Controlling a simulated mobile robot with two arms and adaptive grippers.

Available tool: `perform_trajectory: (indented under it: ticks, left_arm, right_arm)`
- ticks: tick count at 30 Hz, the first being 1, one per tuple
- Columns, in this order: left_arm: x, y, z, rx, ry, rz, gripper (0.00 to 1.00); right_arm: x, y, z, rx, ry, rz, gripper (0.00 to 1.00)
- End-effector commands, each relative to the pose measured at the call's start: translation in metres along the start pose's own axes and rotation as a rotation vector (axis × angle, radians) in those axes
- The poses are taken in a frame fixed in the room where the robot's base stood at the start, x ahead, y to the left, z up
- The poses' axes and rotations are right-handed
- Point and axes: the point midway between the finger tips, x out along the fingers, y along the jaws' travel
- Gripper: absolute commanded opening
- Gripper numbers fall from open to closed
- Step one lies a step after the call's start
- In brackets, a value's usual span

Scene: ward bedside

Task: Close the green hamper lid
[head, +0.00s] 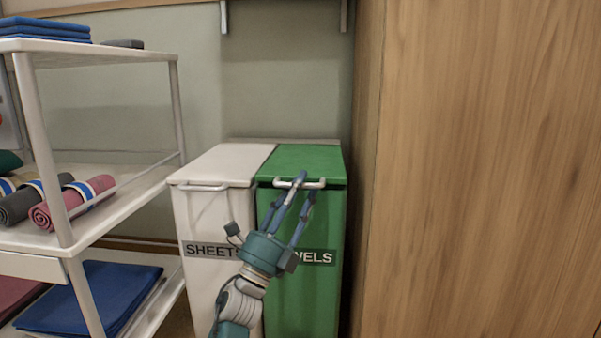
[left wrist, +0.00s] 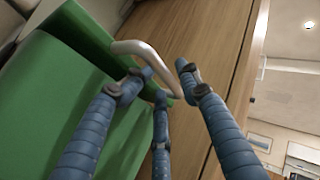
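The green hamper (head: 322,285) stands to the right of a white one, its label partly hidden by my gripper. Its green lid (head: 310,158) lies about level over the top; I cannot tell whether a small gap is left under it. A pale bar handle (head: 316,184) is on the lid's front edge. My left gripper (head: 303,186) is at this handle, in front of the hamper. In the left wrist view the handle (left wrist: 143,50) reaches in among the fingers, which stand apart and are not closed around it. My right gripper is not in view.
The white hamper (head: 212,205) marked SHEETS stands close on the left. A white shelf cart (head: 115,205) with rolled towels and blue folded linen is further left. A tall wooden panel (head: 470,170) stands close to the right of the green hamper.

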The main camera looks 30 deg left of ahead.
Motion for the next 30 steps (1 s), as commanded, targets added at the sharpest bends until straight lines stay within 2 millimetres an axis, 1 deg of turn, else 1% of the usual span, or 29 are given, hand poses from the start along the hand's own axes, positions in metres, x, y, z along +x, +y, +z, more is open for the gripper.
perform_trajectory:
  ticks: [1,6,9,13,17,24,27,30]
  left_arm:
    - [0.007,-0.008,0.003,0.006,0.002,-0.004,0.35]
    - [0.032,-0.031,0.011,0.006,0.005,-0.004,0.35]
    - [0.043,-0.042,0.015,0.005,0.005,-0.003,0.35]
    - [0.053,-0.051,0.018,0.001,0.006,-0.001,0.35]
    - [0.057,-0.054,0.02,-0.002,0.004,0.0,0.35]
    - [0.057,-0.054,0.021,-0.003,0.003,0.001,0.35]
    - [0.055,-0.053,0.02,-0.003,0.003,0.001,0.35]
    - [0.048,-0.05,0.02,-0.003,0.004,0.002,0.35]
  right_arm:
    - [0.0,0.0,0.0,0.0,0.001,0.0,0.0]
    - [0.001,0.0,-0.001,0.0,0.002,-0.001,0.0]
    - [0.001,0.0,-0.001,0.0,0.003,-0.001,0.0]
    - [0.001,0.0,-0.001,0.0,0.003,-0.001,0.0]
    - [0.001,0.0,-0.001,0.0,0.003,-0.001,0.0]
    - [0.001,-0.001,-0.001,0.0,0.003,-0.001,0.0]
    - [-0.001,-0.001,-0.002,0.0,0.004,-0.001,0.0]
    - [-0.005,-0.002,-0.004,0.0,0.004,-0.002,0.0]
